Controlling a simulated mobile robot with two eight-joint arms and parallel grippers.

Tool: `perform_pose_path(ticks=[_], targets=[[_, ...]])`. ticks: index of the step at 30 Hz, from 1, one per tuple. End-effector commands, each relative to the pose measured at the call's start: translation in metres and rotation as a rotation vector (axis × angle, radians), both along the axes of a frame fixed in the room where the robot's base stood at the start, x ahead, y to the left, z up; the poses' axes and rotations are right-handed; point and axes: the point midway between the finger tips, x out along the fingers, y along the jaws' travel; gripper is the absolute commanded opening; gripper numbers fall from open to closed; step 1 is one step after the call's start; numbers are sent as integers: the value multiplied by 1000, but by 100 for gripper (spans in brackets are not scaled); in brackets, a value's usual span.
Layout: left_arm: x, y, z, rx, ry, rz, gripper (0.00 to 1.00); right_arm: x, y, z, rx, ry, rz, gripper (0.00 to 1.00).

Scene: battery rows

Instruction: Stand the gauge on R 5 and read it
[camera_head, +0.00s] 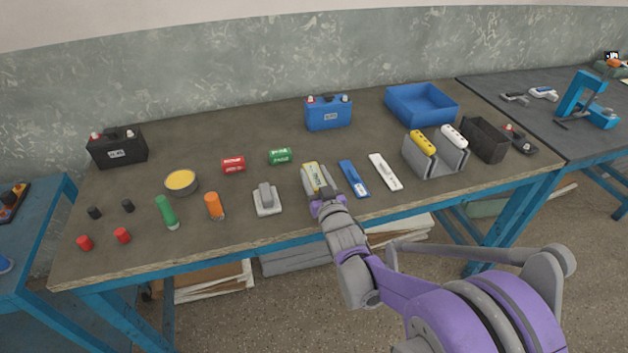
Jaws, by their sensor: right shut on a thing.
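My right gripper (321,192) is over the front middle of the table, shut on a pale grey item with a yellow top (311,169). This item may be the gauge; the gripper hides its near end, and I cannot tell whether it touches the table. A blue battery (328,116) with red and white caps stands upright behind it, apart from the gripper. A black battery (117,150) stands at the far left. Both have small labels too small to read, so I cannot tell which is R 5. My left gripper is out of view.
Right of the gripper lie a blue tool (353,179) and a white strip (385,172), then a grey holder (436,163) and a blue tray (421,103). To the left are a grey device (267,200), orange (214,207) and green (166,213) cylinders, and a yellow-filled bowl (181,182).

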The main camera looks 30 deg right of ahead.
Motion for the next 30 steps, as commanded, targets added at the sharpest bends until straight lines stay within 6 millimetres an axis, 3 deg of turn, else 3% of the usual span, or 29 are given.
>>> perform_pose_path(ticks=[14, 15, 19, 20, 30], targets=[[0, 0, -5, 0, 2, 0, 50, 0, 0, -11, 0, -1, 0, 0], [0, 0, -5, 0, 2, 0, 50, 0, 0, -11, 0, 0, 0, 54], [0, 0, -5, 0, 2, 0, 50, 0, 0, -10, 0, 0, 0, 77], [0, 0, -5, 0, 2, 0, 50, 0, 0, -10, 0, 0, 0, 82], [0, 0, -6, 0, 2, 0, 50, -2, 1, -10, 0, 0, 0, 82]])
